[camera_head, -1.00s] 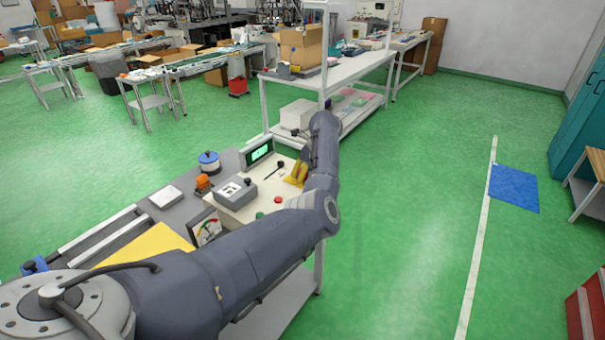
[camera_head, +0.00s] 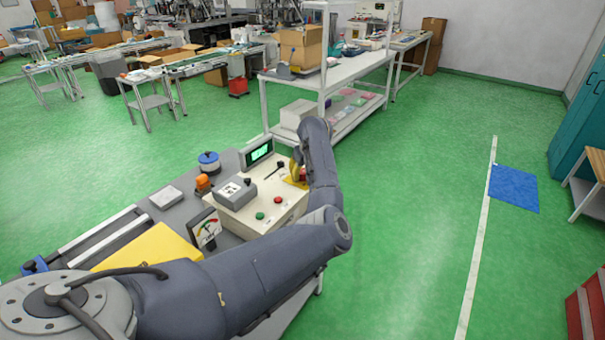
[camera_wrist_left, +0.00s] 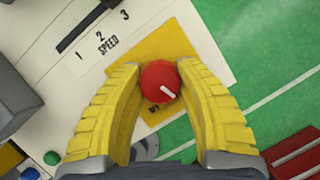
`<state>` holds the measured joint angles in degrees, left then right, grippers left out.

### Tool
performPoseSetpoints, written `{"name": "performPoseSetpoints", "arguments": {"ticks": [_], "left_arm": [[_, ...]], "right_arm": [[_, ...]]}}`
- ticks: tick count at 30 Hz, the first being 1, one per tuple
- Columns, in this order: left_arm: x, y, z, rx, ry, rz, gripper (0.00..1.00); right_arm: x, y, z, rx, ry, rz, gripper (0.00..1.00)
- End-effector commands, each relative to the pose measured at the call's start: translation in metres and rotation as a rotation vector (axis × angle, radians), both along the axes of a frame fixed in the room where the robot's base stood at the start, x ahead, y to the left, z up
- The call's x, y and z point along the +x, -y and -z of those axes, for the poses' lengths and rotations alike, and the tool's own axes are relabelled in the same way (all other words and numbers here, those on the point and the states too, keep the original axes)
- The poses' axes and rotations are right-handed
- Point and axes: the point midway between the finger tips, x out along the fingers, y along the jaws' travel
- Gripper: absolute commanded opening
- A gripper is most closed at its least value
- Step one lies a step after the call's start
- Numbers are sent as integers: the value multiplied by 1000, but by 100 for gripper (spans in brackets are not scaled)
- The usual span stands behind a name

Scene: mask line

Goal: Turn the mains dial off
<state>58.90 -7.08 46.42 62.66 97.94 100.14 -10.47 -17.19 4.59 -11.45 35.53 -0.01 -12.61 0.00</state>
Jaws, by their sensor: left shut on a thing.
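The mains dial is a red round knob with a white pointer line, on a yellow plate (camera_wrist_left: 150,45). The dial (camera_wrist_left: 160,81) shows in the left wrist view between the two yellow fingertips, its pointer slanting down to the right. My left gripper (camera_wrist_left: 160,84) is shut on it, a fingertip against each side. In the head view my left gripper (camera_head: 298,174) is over the right end of the cream control panel (camera_head: 236,215). Part of the plate's lettering is hidden by the fingers. My right gripper is not in view.
The panel has a speed lever (camera_wrist_left: 80,32), a green button (camera_head: 260,215) and a red button (camera_head: 278,200). A grey switch box (camera_head: 235,194), an orange beacon (camera_head: 203,182) and a gauge (camera_head: 206,228) are close by.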

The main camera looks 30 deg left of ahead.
Motion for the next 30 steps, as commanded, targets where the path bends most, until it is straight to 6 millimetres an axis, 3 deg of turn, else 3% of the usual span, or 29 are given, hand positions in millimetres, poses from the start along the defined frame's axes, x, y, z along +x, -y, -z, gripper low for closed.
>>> {"name": "performPoseSetpoints", "arguments": {"ticks": [30], "left_arm": [[-1, -1, 1, -1, -2, 898, 6]], "right_arm": [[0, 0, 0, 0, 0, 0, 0]]}}
